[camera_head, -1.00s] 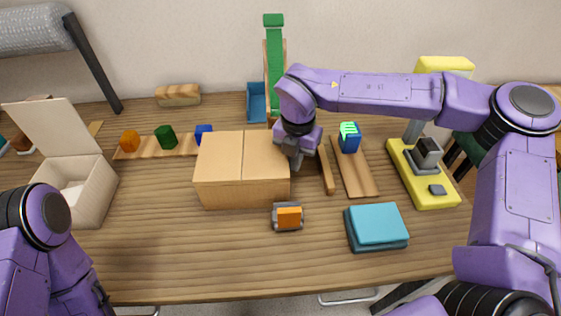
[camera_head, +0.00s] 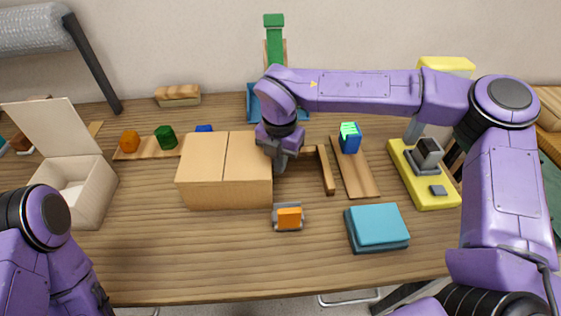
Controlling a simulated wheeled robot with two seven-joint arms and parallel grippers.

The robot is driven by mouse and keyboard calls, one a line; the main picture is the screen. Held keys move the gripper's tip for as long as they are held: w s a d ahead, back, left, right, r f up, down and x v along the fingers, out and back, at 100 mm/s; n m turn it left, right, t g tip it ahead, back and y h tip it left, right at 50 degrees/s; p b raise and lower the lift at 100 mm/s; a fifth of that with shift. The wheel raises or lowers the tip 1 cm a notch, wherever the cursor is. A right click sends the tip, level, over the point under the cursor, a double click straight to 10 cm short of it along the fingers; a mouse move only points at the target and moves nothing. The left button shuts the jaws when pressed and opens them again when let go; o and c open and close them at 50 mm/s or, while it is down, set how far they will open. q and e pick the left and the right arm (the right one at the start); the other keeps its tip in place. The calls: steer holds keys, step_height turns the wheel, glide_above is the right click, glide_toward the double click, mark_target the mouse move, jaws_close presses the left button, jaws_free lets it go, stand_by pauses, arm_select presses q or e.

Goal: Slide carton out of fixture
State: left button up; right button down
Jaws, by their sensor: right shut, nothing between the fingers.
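The tan carton (camera_head: 225,185) stands on the table left of centre, its two top flaps closed. A wooden fixture (camera_head: 326,172) with a raised bar lies just right of it, with a gap of bare wood between its bar and the carton. My right gripper (camera_head: 279,165) is shut and empty, pointing down at the carton's right side. It looks to be touching that side, though the exact contact is hard to tell. My left arm is at the lower left; its gripper is out of frame.
An open white box (camera_head: 90,195) stands at the left. Coloured blocks (camera_head: 165,138) sit on a board behind the carton. The front left table is clear.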

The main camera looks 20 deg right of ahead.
steer(key=shift+s+d+p, duration=0.2)
steer(key=shift+d, duration=0.7)
steer(key=shift+s+d+p, duration=0.2)
steer(key=shift+d, duration=0.65)
step_height(320, 180, up, 12)
steer(key=p, duration=0.9)
